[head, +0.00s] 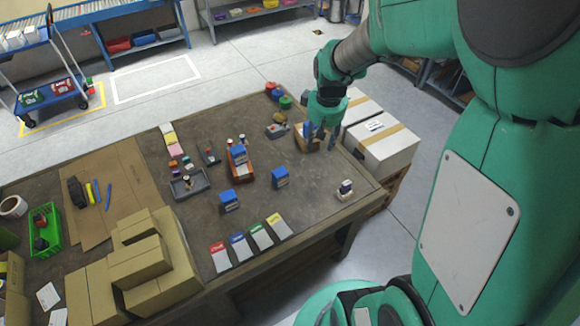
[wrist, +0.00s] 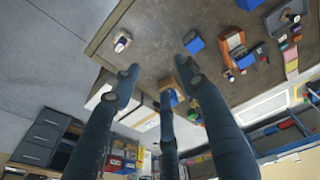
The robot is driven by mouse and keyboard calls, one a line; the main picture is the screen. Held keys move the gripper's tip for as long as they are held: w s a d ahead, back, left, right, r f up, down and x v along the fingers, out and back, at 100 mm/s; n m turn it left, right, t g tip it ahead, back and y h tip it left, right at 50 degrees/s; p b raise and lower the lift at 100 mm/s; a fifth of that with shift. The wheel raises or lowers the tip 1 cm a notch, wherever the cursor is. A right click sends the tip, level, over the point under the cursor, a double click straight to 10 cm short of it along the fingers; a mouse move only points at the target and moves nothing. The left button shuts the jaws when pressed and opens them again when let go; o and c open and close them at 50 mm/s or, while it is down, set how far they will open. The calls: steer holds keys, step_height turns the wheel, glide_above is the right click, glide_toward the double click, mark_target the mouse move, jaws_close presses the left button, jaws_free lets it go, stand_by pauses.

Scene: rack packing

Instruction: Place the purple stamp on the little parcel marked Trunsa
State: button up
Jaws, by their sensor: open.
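My gripper (head: 320,132) is open and empty over the far right part of the table; its three dark fingers show in the wrist view (wrist: 165,85). A small stamp (head: 345,189) with a pale base and dark top stands near the right table edge, apart from my gripper. It also shows in the wrist view (wrist: 122,42); whether it is purple is hard to tell. A small brown parcel (head: 303,143) with something blue on or against it sits by the fingers. Small blue parcels (head: 229,200) stand on the table. No name Trunsa is readable.
An orange tray (head: 242,178) holds a blue box and small stamps. A grey tray (head: 189,189) stands left of it. Coloured cards (head: 238,247) line the front edge. Brown cartons (head: 150,270) fill the front left. White boxes (head: 388,150) stand beyond the right edge.

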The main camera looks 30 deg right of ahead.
steer(key=s+a+r+t, duration=0.2)
steer(key=s+a+r, duration=0.4)
steer(key=a+r, duration=0.55)
steer(key=s+a+r+t, duration=0.1)
steer(key=s+a+r, duration=0.4)
steer(key=s+a, duration=0.4)
steer(key=s, duration=0.2)
steer(key=shift+s+a+r+t+y, duration=0.25)
steer(key=shift+s+r+t+y, duration=0.05)
steer(key=shift+s+r+y, duration=0.1)
step_height(320, 180, down, 6)
steer(key=b, duration=0.5)
steer(key=shift+r+b, duration=0.15)
steer(key=shift+b, duration=0.25)
